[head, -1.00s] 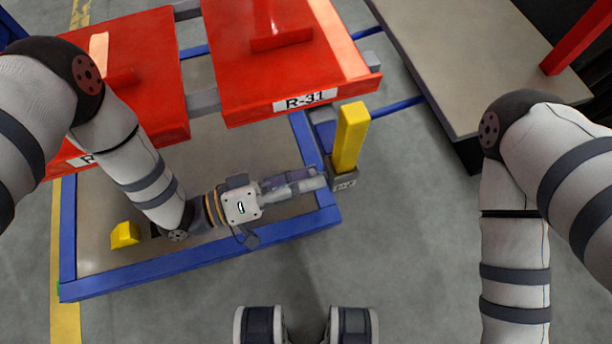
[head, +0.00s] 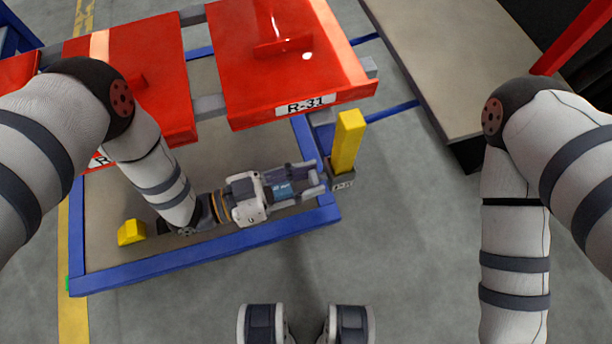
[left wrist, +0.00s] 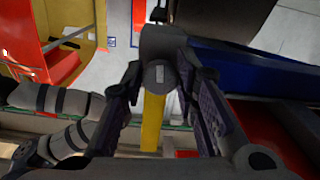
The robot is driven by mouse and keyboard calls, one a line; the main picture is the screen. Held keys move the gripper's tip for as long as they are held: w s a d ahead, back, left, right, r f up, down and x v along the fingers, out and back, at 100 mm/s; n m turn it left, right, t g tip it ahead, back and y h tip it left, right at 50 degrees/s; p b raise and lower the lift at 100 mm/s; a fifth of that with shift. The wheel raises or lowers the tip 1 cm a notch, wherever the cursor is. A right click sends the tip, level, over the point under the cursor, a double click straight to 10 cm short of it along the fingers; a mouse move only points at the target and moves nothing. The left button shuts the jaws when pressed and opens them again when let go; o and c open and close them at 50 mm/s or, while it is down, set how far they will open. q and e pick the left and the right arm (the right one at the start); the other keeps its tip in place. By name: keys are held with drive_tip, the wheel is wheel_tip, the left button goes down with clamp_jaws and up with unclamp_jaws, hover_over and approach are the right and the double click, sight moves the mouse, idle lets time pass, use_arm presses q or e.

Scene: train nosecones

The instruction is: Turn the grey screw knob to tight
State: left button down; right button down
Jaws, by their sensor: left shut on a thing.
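The grey screw knob (left wrist: 158,75) shows in the left wrist view as a round grey end with a small pale label, between my two finger pads. My left gripper (head: 318,178) reaches right over the blue frame and is shut on the knob. In the head view the fingers hide the knob. The fingertips meet the grey block (head: 341,182) at the foot of the yellow post (head: 347,140). Whether the knob is tight cannot be told. My right gripper is out of view; only its arm shows at the right.
Red panels, one labelled R-31 (head: 290,75), lie above the blue frame (head: 205,259). A small yellow block (head: 131,232) sits at the frame's left. A grey-brown table (head: 460,60) stands at upper right. The floor right of the post is clear.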

use_arm(q)
drive_tip(key=shift+m, duration=0.6)
drive_tip(key=c, duration=1.3)
unclamp_jaws()
drive_tip(key=v, duration=1.2)
